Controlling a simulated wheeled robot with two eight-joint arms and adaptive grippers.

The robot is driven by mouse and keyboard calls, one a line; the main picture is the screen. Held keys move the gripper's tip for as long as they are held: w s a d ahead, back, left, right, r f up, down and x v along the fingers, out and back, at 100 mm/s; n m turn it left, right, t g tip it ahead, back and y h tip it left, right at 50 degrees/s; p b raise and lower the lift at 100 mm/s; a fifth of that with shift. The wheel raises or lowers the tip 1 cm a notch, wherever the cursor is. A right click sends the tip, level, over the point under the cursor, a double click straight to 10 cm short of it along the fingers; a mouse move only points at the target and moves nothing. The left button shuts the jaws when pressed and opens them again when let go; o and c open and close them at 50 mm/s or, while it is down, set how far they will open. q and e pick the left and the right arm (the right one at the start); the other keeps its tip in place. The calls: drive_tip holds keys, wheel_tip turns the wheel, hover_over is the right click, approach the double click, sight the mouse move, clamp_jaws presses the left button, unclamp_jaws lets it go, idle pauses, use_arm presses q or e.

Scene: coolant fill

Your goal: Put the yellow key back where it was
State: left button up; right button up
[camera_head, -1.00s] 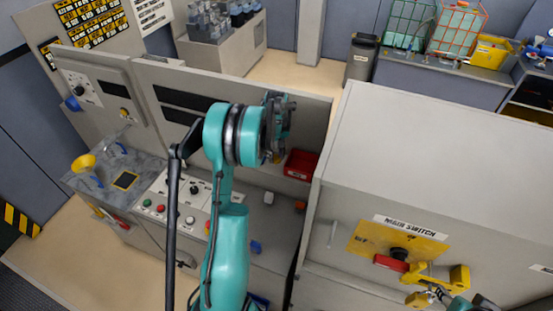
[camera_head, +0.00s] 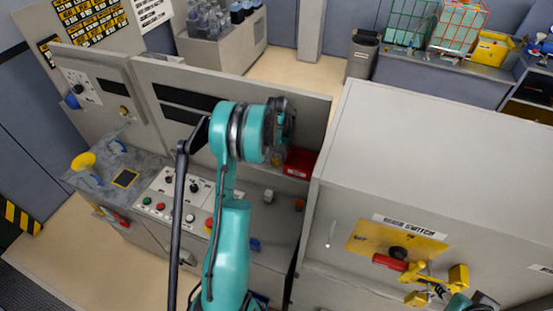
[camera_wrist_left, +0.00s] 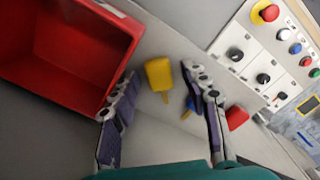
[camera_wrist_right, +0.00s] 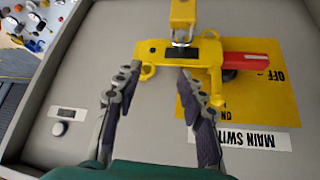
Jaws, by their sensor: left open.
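The yellow key (camera_wrist_left: 158,75), with a broad yellow head and a short thin shaft, shows in the left wrist view on a pale surface. It is just beyond and between the fingertips of my left gripper (camera_wrist_left: 163,82). The fingers are apart and nothing is held. In the head view my left gripper (camera_head: 284,125) is by the red tray, and the key is mostly hidden. A red key (camera_wrist_left: 236,117) and a blue key (camera_wrist_left: 189,103) lie near it. My right gripper (camera_wrist_right: 158,85) is open in front of the yellow lockout piece (camera_wrist_right: 200,52) on the main switch.
The red tray (camera_wrist_left: 70,45) stands close beside the yellow key; it also shows in the head view (camera_head: 300,163). The console's knobs and buttons (camera_wrist_left: 264,78) are to the right. The large grey cabinet (camera_head: 440,150) stands right of my left arm.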

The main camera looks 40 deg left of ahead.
sight(277, 161)
use_arm(q)
drive_tip(key=shift+r, duration=0.45)
wheel_tip(277, 161, up, 11)
drive_tip(key=b, duration=0.1)
drive_tip(key=shift+r+b, duration=0.2)
drive_tip(key=shift+b, duration=0.1)
